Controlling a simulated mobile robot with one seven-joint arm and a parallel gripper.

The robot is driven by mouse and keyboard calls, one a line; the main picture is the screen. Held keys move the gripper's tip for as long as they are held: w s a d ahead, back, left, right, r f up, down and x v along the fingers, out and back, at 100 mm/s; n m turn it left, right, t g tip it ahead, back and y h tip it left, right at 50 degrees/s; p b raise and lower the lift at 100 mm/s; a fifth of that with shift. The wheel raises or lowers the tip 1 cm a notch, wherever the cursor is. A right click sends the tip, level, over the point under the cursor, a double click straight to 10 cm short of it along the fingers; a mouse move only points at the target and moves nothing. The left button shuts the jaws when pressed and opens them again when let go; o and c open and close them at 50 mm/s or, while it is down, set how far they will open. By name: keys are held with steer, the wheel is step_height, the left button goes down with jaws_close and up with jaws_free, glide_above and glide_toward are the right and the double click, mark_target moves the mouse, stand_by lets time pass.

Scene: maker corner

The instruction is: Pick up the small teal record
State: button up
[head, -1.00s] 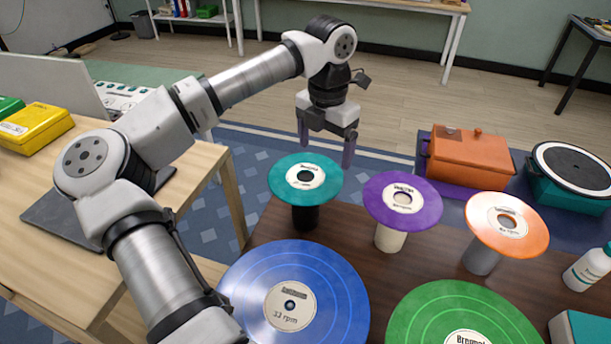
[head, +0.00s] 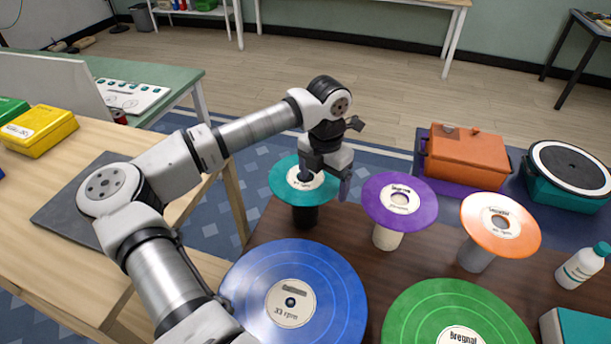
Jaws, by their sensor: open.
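The small teal record (head: 289,188) lies flat on top of a black stand (head: 304,216) at the back left of the dark wooden table. It has a white label with a central hole. My gripper (head: 325,187) points down over the right part of this record, its fingers apart and empty. One finger overlaps the label in the picture and the other hangs by the record's right edge. I cannot tell whether either finger touches it. My gripper hides part of the label and the record's right side.
A small purple record (head: 421,207) on a cream stand is close to the right of my gripper. A small orange record (head: 520,237) stands further right. Large blue (head: 337,290) and green (head: 410,316) records lie in front. An orange box (head: 467,158) and a white bottle (head: 582,266) are at the right.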

steer(key=shift+f+b, duration=0.15)
steer(key=shift+b, duration=0.15)
steer(key=c, duration=1.1)
steer(key=shift+o, duration=0.2)
steer(key=shift+r+p, duration=0.3)
steer(key=shift+p, duration=0.05)
step_height(320, 180, up, 20)
steer(key=b, duration=0.4)
steer(key=shift+f, duration=0.15)
